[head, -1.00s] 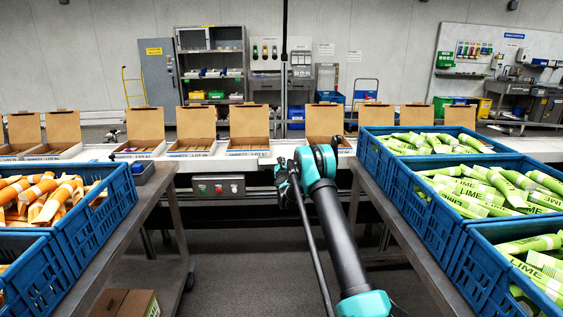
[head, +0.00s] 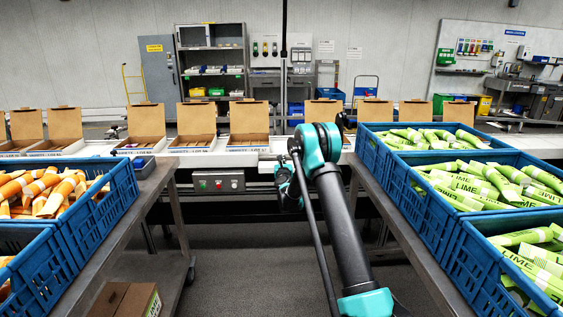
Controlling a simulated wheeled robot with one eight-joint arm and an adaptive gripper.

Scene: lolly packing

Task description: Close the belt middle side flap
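A row of open cardboard boxes stands on the belt (head: 264,157), each with its back lid raised. One box (head: 249,120) near the middle shows its open inside. Another box's raised lid (head: 323,108) stands just right of it, with the lower part of that box hidden behind my arm. The side flaps are too small to make out. My gripper (head: 289,190) hangs below my arm's upper joint, in front of the belt's near edge. It looks apart from the boxes. Its fingers are dark and partly covered, so I cannot tell whether they are open or shut.
Blue crates of lime packets (head: 440,232) stand on a bench at right. Blue crates of orange packets (head: 72,228) stand on a bench at left. A grey button panel (head: 219,181) is on the belt's front. The floor between the benches is clear.

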